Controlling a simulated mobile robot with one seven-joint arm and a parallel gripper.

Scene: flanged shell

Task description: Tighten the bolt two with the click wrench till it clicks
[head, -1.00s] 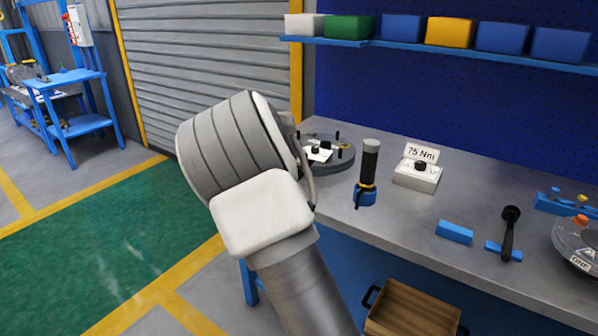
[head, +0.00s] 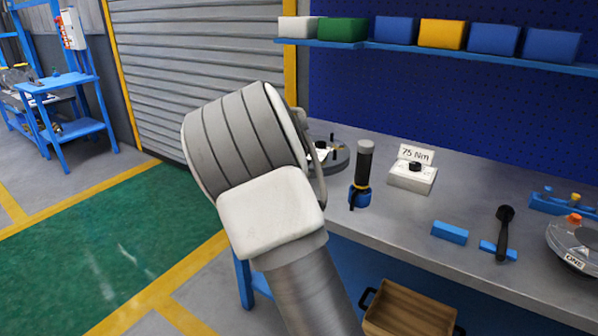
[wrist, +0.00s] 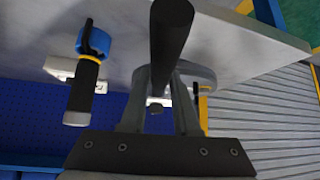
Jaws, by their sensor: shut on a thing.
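My gripper (wrist: 158,112) is shut on a dark round bar (wrist: 172,40) that points toward the wrist camera. It looks like a tool handle; I cannot tell for sure that it is the click wrench. My own arm hides the gripper in the head view. A round grey flanged part (head: 337,161) with black upright studs sits on the bench just beyond my wrist, partly hidden. It also shows behind my fingers in the wrist view (wrist: 205,75). I cannot read which of its bolts is two.
A dark-handled tool (head: 365,162) stands in a blue holder (head: 359,196), beside a white box (head: 412,177) marked 75 Nm. A black tool (head: 503,230), a blue block (head: 449,232) and a round part marked ONE (head: 575,243) are farther right. A wooden crate (head: 412,310) is below.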

